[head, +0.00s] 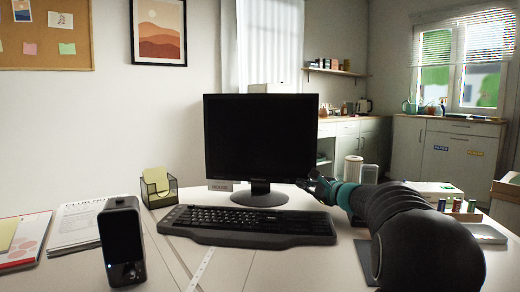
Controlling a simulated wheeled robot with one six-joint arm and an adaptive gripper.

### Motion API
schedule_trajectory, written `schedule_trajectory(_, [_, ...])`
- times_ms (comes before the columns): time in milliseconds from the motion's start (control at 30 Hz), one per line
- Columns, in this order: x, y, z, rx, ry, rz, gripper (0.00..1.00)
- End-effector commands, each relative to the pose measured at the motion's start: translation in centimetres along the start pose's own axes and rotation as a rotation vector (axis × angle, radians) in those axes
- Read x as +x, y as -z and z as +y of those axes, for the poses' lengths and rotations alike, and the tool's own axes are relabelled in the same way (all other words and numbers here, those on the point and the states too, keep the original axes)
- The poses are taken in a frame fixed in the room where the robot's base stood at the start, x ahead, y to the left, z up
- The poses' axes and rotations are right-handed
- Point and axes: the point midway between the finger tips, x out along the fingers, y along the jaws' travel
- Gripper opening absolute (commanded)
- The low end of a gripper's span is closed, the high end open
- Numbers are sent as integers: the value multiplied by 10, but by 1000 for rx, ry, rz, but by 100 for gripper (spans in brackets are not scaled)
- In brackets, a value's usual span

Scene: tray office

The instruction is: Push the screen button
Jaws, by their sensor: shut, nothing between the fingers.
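The black monitor (262,135) stands upright on its round foot at the back of the desk, and its screen is dark. My gripper (308,185) is shut and empty at the lower right corner of the monitor. Its tips overlap the area just under or at the bottom bezel, and I cannot tell whether they touch it. I cannot make out the screen button; the gripper may cover it. My arm reaches in from the lower right.
A black keyboard (250,226) lies in front of the monitor. A black upright device (122,242) and a mesh note holder (158,190) stand left, beside papers (80,226). A white tray (488,232) with small cylinders is right of my arm. A ruler (200,268) lies in front.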

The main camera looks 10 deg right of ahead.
Motion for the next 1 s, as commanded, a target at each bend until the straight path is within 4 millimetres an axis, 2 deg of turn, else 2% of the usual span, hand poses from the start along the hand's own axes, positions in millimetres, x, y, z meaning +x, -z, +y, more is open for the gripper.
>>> schedule_trajectory(400, [2, 1, -1, 0, 0, 0, 0])
schedule_trajectory(1000, [-7, -5, 5, 0, 0, 0, 0])
